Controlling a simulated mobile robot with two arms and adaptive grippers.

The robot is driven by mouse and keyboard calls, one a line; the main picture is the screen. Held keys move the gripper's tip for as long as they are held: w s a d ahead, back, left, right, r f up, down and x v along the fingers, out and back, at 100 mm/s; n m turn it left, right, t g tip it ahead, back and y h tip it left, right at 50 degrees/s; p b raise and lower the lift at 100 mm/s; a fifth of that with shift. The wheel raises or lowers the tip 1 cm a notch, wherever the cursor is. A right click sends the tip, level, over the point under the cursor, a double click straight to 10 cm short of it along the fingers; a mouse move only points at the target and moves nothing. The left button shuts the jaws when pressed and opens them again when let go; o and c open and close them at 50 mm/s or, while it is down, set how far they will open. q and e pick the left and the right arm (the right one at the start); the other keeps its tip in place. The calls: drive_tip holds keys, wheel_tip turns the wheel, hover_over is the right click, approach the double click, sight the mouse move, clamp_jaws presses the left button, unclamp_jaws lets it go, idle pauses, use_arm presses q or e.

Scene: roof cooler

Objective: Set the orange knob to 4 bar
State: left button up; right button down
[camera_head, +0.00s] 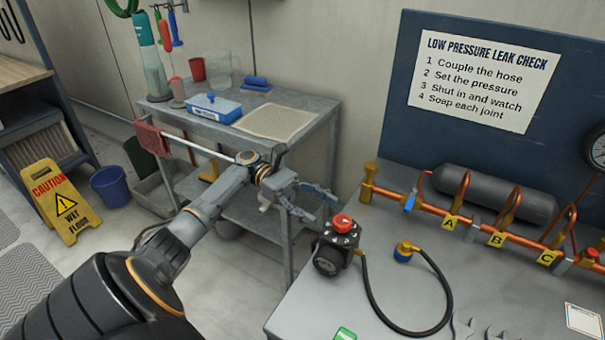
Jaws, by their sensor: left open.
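The orange knob (342,223) sits on top of a dark regulator block (337,244) near the left edge of the grey bench. A round gauge (327,262) is on the block's front; its reading is too small to tell. My left gripper (327,206) is open, its fingers just to the left of and behind the knob. I cannot tell whether a finger touches the knob. My right gripper is not in view.
A copper manifold (480,228) runs along the bench's back. A grey cart (322,108) stands behind my left arm. Wrenches (464,327) lie at the bench front.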

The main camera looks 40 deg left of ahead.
use_arm(q)
drive_tip(key=shift+s+a, duration=0.15)
drive_tip(key=shift+a, duration=2.6)
